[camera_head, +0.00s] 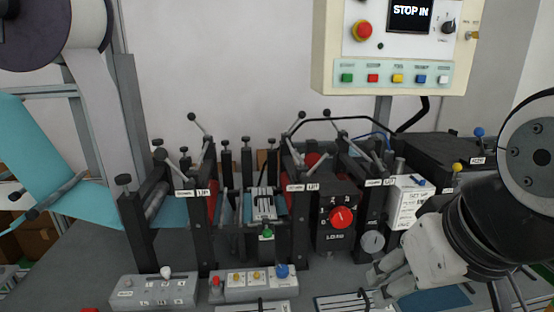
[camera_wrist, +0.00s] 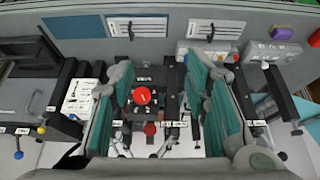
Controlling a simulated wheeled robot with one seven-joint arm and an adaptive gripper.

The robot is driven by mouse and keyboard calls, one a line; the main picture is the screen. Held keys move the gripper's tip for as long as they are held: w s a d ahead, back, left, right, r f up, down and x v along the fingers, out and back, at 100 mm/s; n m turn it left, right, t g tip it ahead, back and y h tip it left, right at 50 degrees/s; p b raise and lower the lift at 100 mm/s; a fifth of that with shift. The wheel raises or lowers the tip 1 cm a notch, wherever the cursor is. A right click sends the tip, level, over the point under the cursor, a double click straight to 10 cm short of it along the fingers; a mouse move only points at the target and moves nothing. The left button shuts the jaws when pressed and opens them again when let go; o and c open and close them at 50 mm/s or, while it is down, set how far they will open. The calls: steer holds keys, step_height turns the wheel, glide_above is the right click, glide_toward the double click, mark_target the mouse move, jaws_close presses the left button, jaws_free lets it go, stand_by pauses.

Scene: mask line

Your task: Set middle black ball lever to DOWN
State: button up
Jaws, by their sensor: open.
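Several black-ball levers stand on the machine in the head view. One upright lever (camera_head: 301,115) rises at the middle frame, with its ball at the top and its rod leaning. Another lever (camera_head: 192,117) is raised on the left frame, and a third (camera_head: 327,113) leans at the right frame. My gripper (camera_head: 378,274) is at the lower right, apart from the levers and in front of the machine. In the wrist view its teal-padded fingers (camera_wrist: 157,70) are wide apart with nothing held; machine parts show beyond them.
A red LOAD knob (camera_head: 341,217) sits right of the middle frame and shows in the wrist view (camera_wrist: 142,96). A control box (camera_head: 395,45) hangs above. Button boxes (camera_head: 153,290) line the front. A teal roll sheet (camera_head: 40,165) is at left.

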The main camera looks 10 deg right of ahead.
steer(key=c, duration=0.4)
steer(key=shift+a+f, duration=0.15)
steer(key=shift+f, duration=0.1)
steer(key=c, duration=0.5)
steer(key=w+a+f+g+y, duration=0.1)
steer(key=a+f+m+g+y, duration=0.1)
steer(key=a+g, duration=0.1)
steer(key=shift+w+f+m+y, duration=0.2)
steer(key=shift+w+m+y, duration=0.1)
steer(key=shift+w+y, duration=0.1)
jaws_close()
steer(key=w+r+m+t+y, duration=0.1)
steer(key=w+m+y, duration=0.3)
steer(key=w+y, duration=0.7)
steer(key=w+d+m+t+h, duration=0.1)
steer(key=w+d+m+t, duration=0.3)
steer(key=w+d+t, duration=0.45)
steer(key=w+d+m+t+h, duration=0.1)
steer(key=w+d+m+t, duration=0.4)
steer(key=d, duration=0.6)
steer(key=w+a+r+n+p, duration=0.1)
steer(key=w+a+r+p, duration=0.1)
steer(key=w+a, duration=0.6)
steer(key=shift+w+a+r+g+p, duration=0.35)
steer(key=shift+a+r, duration=0.3)
steer(key=shift+a, duration=0.15)
